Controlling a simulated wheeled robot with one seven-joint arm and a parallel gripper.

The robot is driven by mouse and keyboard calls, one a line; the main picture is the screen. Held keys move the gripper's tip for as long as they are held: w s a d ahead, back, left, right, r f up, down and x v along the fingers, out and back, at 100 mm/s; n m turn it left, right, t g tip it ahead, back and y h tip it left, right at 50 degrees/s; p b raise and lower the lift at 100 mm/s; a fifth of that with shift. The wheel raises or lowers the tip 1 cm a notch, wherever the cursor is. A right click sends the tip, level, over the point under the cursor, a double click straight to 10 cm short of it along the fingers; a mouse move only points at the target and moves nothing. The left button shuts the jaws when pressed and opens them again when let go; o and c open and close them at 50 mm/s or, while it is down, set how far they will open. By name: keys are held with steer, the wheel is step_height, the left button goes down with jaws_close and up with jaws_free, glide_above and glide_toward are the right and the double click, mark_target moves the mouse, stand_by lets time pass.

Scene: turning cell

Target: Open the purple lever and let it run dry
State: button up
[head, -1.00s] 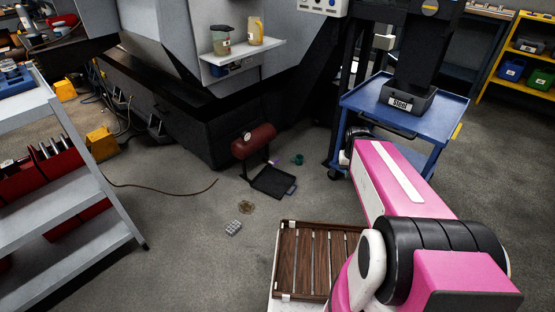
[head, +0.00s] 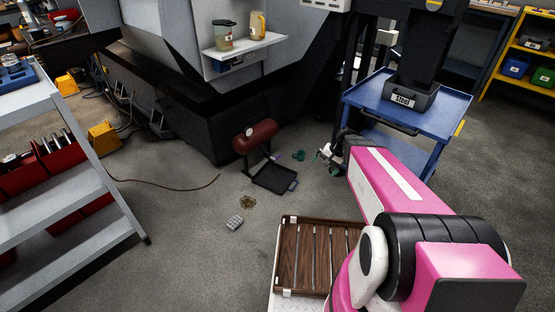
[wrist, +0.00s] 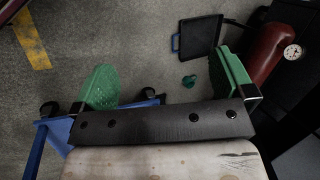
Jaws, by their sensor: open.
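A dark red tank (head: 256,135) with a round white gauge stands on the floor by the black machine base. A small purple spot, probably the lever (head: 277,156), shows beside its lower right; its position cannot be made out. A black tray (head: 274,180) lies on the floor under and in front of the tank. My gripper (head: 328,156) is to the right of the tank, apart from it. In the wrist view its green fingers are wide apart and empty (wrist: 162,62). The tank (wrist: 268,58) is beyond the right finger there; I see no purple lever in that view.
A small teal object (head: 298,156) lies on the floor between tank and gripper. A blue cart (head: 455,101) stands close behind my arm. A brown drain-like disc (head: 247,202), a grey block (head: 234,223) and a hose (head: 165,190) are on the floor.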

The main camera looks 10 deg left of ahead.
steer(key=w+a+f+m+y, duration=0.5)
steer(key=w+a+f, duration=0.35)
steer(key=w, duration=0.25)
steer(key=m+t+y, duration=0.5)
steer(key=m+t, duration=0.6)
steer(key=m, duration=0.6)
glide_toward(278, 157)
steer(key=x, duration=1)
steer(key=shift+a+f, duration=0.15)
steer(key=shift+f, duration=0.1)
steer(key=c, duration=0.7)
